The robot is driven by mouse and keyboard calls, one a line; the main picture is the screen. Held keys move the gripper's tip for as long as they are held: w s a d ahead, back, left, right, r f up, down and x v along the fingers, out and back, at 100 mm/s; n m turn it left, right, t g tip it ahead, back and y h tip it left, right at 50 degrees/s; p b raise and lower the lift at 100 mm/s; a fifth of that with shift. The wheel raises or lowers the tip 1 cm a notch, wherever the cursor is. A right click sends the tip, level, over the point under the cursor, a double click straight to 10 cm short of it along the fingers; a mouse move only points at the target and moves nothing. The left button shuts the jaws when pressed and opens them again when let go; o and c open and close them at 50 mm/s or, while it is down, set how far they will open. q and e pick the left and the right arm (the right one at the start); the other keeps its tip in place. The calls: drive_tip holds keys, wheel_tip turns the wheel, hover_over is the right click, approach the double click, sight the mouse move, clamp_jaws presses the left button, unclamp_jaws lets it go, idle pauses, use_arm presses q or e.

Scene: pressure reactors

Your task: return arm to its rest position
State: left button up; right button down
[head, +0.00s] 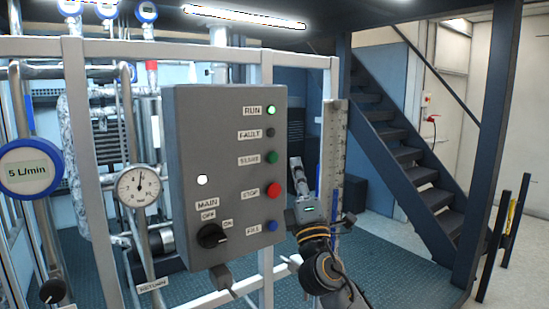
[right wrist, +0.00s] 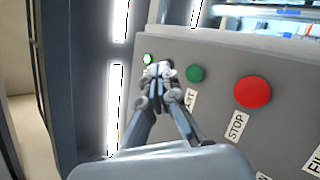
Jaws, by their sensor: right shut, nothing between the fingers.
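My right gripper (head: 295,163) is right of the grey control panel (head: 185,150) in the head view, with its fingers pointing up and away from me. In the right wrist view the right gripper (right wrist: 157,72) has its fingers closed together with nothing between them. The panel face (right wrist: 285,65) lies beyond and to the right of the fingertips. The fingers overlap part of the panel in that view, and I cannot tell the exact gap. My left gripper is in neither view.
The panel carries a lit green RUN lamp (head: 271,111), a green START button (head: 271,157), a red STOP button (head: 272,190) and a black MAIN knob (head: 211,235). Stairs (head: 400,155) rise behind at right.

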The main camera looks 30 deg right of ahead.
drive_tip(key=shift+y, duration=0.3)
idle(0.4)
drive_tip(key=s+a+f+m+g+y, duration=0.1)
drive_tip(key=s+f+m+g, duration=0.25)
drive_tip(key=f, duration=0.75)
drive_tip(key=s+a+f+m+g, duration=0.2)
drive_tip(key=f+m+g, duration=0.2)
drive_tip(key=f, duration=0.8)
drive_tip(key=s+a+f+m+g+y, duration=0.1)
drive_tip(key=s+f+m+g, duration=0.2)
drive_tip(key=f, duration=0.8)
drive_tip(key=s+a+f+m+g+y, duration=0.2)
drive_tip(key=s+a+f+g, duration=0.2)
drive_tip(key=s+f, duration=0.3)
drive_tip(key=s+a+f+m+g+y, duration=0.1)
drive_tip(key=s+a+f+g+y, duration=0.15)
drive_tip(key=s+a+f, duration=0.45)
drive_tip(key=s+a+f+m+g+y, duration=0.2)
drive_tip(key=s+f+g, duration=0.15)
drive_tip(key=s, duration=0.75)
wheel_tip(320, 180, down, 25)
drive_tip(key=g, duration=0.2)
drive_tip(key=s+d+f+n+g, duration=0.1)
drive_tip(key=s+d+f, duration=0.2)
drive_tip(key=s+f, duration=1.4)
